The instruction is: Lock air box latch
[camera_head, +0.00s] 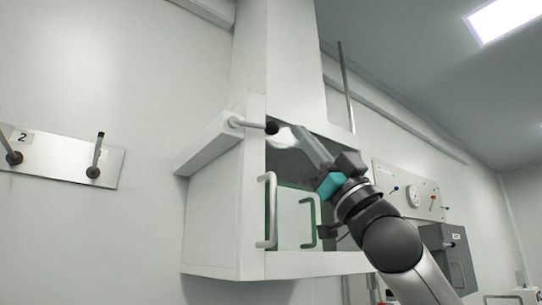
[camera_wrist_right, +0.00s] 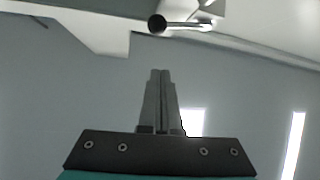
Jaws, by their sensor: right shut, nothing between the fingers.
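The air box (camera_head: 215,225) is a white cabinet on the wall in the head view, with a dark opening and a green-edged clear panel in its front. The latch (camera_head: 250,125) is a metal lever with a black knob at its upper edge. It also shows in the right wrist view (camera_wrist_right: 185,25), at the top. My right gripper (camera_head: 290,135) is shut and empty, with its tips just right of the knob. In the right wrist view the shut fingers (camera_wrist_right: 160,75) point up below the lever, seemingly apart from it. My left gripper is not in view.
A metal handle (camera_head: 270,210) stands out from the box front, and a green handle (camera_head: 309,222) is on the clear panel. A plate with levers (camera_head: 60,160) is on the left wall. A control panel (camera_head: 410,190) and a grey box (camera_head: 445,250) are at right.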

